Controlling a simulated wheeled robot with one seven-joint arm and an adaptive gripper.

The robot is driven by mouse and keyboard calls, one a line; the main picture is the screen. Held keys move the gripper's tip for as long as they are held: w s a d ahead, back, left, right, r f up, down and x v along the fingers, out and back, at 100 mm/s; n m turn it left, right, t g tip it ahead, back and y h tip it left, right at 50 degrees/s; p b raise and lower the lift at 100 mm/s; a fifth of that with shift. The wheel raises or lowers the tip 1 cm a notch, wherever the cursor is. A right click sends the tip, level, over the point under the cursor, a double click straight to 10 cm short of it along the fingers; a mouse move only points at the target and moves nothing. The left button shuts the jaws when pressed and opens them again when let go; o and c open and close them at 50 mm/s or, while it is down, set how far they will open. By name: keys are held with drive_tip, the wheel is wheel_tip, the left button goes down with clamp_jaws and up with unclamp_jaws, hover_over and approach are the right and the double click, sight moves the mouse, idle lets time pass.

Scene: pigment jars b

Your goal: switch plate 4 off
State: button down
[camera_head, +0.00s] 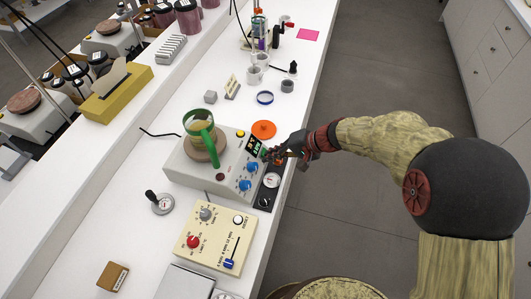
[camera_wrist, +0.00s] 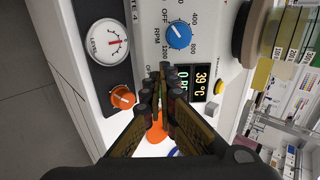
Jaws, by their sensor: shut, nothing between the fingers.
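In the wrist view one blue knob (camera_wrist: 178,37) has an RPM scale with OFF, and the lit display (camera_wrist: 201,84) reads 39 °C. Contact is unclear.
An orange disc (camera_head: 263,129) lies just behind the plate. A cream control box (camera_head: 190,260) with knobs and a slider stands in front. A black-handled round weight (camera_head: 162,203) is at left. Floor is open at right.

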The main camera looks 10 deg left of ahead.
drive_tip(key=shift+a+f+b, duration=0.45)
drive_tip(key=shift+f+b, duration=0.05)
drive_tip(key=shift+b, duration=0.2)
drive_tip(key=shift+w+r, duration=0.1)
drive_tip(key=shift+p+v, duration=0.5)
drive_tip(key=shift+v, duration=1.45)
drive_tip(key=v, duration=1.2)
